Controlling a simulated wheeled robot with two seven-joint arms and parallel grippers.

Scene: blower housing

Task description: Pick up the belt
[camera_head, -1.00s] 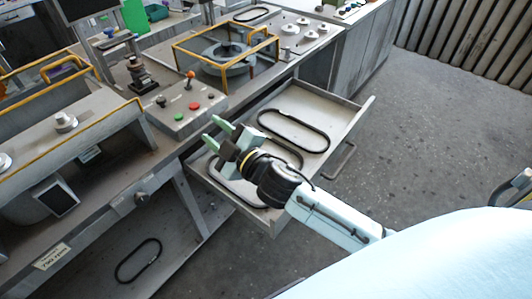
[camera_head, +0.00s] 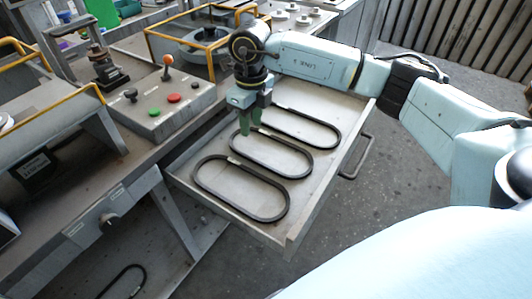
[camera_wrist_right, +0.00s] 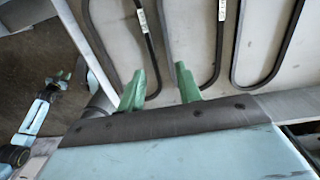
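Three black oval belts lie flat, side by side, in the open drawer (camera_head: 318,200): the near belt (camera_head: 287,205), the middle belt (camera_head: 312,162) and the far belt (camera_head: 340,135). Each is a thin closed loop. My right gripper (camera_head: 250,122) points down over the left end of the middle belt, its green fingers apart. In the wrist view the open right gripper (camera_wrist_right: 160,70) has belt strands between and behind its fingers; I cannot tell whether they touch. My left gripper (camera_wrist_right: 62,76) shows small at the left of the wrist view, too small to judge; it is outside the head view.
A control box (camera_head: 160,112) with buttons and an orange-topped lever stands on the bench beside the drawer. A yellow-framed fixture (camera_head: 165,48) is behind it. Another black loop (camera_head: 122,282) lies low at the lower left. The drawer handle (camera_head: 362,160) sticks out at right.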

